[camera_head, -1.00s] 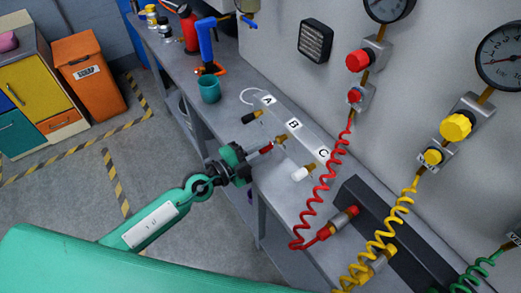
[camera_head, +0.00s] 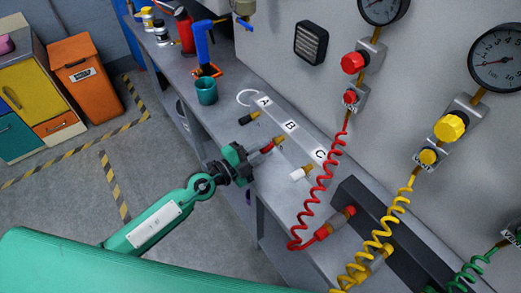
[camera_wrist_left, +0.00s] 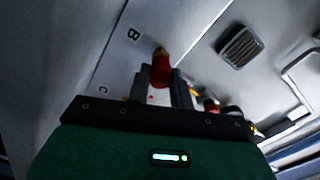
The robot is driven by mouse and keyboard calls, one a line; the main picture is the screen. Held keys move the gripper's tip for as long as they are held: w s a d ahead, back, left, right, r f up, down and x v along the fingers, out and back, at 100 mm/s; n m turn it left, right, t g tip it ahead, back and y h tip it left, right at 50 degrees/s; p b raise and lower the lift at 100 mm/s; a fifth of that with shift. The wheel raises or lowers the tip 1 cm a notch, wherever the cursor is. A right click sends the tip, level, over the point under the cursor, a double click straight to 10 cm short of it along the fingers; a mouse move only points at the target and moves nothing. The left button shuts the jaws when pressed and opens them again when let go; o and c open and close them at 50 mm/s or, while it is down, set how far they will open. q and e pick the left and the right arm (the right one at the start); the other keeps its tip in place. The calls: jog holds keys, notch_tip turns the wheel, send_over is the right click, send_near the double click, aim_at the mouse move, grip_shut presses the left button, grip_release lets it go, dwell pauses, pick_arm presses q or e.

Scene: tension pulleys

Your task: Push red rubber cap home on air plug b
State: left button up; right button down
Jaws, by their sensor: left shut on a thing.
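My left gripper (camera_head: 252,156) is shut on the red rubber cap (camera_head: 267,148), in front of the label strip's B position. The red cap (camera_wrist_left: 160,74) stands out between the finger tips in the left wrist view. Brass air plug b (camera_head: 279,140) is directly in line with the cap; its brass end also shows in the left wrist view (camera_wrist_left: 161,51), against the cap. The cap appears to be at or over the plug's tip; how deep it sits I cannot tell. My right gripper is in neither view.
A black-capped plug (camera_head: 249,118) at A and a white-capped plug (camera_head: 299,174) at C flank plug b. A red coiled hose (camera_head: 318,200) hangs to the right. A teal cup (camera_head: 206,91) stands on the bench behind.

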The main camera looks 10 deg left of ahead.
pick_arm(q)
jog(key=shift+w+d, duration=0.35)
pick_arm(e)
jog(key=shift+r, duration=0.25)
pick_arm(q)
jog(key=o, duration=1)
jog(key=shift+s+a+f, duration=0.2)
jog(key=shift+s+a, duration=0.2)
jog(key=shift+a, duration=0.05)
jog(key=shift+r+b+v, duration=0.15)
jog(key=shift+b+v, duration=1.05)
jog(key=shift+v, duration=1.95)
jog(key=shift+r+b+v, duration=0.1)
jog(key=shift+b+v, duration=1.05)
jog(key=shift+v, duration=2)
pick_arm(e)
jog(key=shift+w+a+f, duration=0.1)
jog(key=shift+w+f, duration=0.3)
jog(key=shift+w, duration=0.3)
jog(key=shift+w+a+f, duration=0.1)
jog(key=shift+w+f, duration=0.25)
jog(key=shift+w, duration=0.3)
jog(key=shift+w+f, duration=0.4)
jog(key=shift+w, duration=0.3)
